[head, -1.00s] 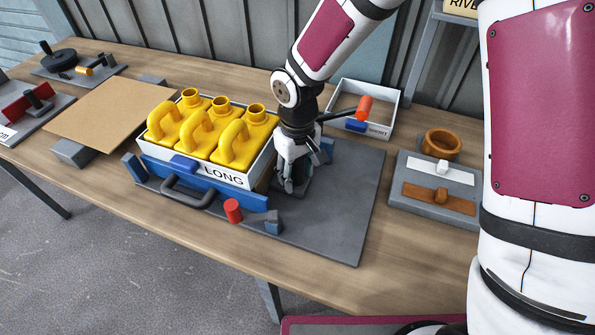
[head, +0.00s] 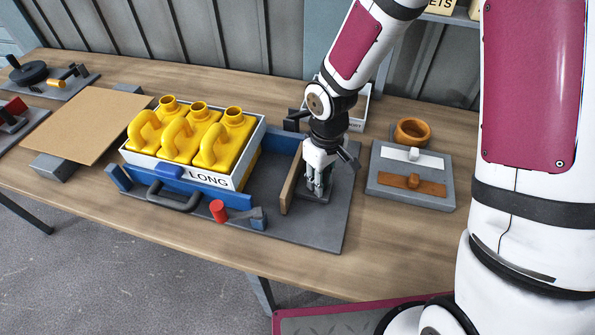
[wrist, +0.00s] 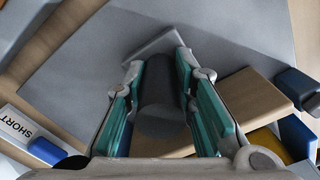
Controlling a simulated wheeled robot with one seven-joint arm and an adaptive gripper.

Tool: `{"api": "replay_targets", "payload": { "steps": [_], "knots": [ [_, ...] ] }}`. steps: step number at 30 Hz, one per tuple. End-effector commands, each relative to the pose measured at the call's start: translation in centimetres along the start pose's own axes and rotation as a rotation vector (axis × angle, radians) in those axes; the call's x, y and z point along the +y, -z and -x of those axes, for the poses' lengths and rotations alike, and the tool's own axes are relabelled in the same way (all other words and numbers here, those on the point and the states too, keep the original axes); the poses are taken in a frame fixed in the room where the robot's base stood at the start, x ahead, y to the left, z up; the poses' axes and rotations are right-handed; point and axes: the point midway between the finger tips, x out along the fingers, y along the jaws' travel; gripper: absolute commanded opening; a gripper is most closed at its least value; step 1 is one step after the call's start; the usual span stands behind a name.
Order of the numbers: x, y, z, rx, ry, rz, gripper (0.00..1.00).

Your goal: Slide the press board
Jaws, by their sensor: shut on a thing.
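The press board is an upright wooden board (head: 290,183) on a grey base plate (head: 318,232). It stands to the right of the white LONG tray (head: 213,180), with a gap between them. The board also shows at the right of the wrist view (wrist: 252,98). My gripper (head: 319,194) is on the board's right side. In the wrist view, its teal-padded fingers are closed around a dark rounded handle (wrist: 160,92). The handle is mostly hidden in the head view. Several yellow jerry cans (head: 198,138) stand in the LONG tray.
A blue rail with a grey handle (head: 173,196) runs along the front. A red knob (head: 217,211) stands near it. A blue wall (head: 281,144) stands behind the gap. A grey block with white and brown bars (head: 415,181) lies to the right. The SHORT tray (wrist: 22,128) is close by.

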Motion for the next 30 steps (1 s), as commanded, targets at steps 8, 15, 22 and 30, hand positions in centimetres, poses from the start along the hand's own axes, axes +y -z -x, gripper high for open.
{"api": "replay_targets", "payload": {
  "steps": [8,15,22,30],
  "knots": [
    [0.5,-0.7,0.0,0.000,-0.001,0.001,0.00],
    [0.4,-0.7,0.0,0.000,0.000,0.001,0.45],
    [0.4,-0.6,0.0,0.000,0.000,0.001,0.45],
    [0.5,-0.5,1.2,0.004,-0.002,-0.002,0.45]
  ]
}}
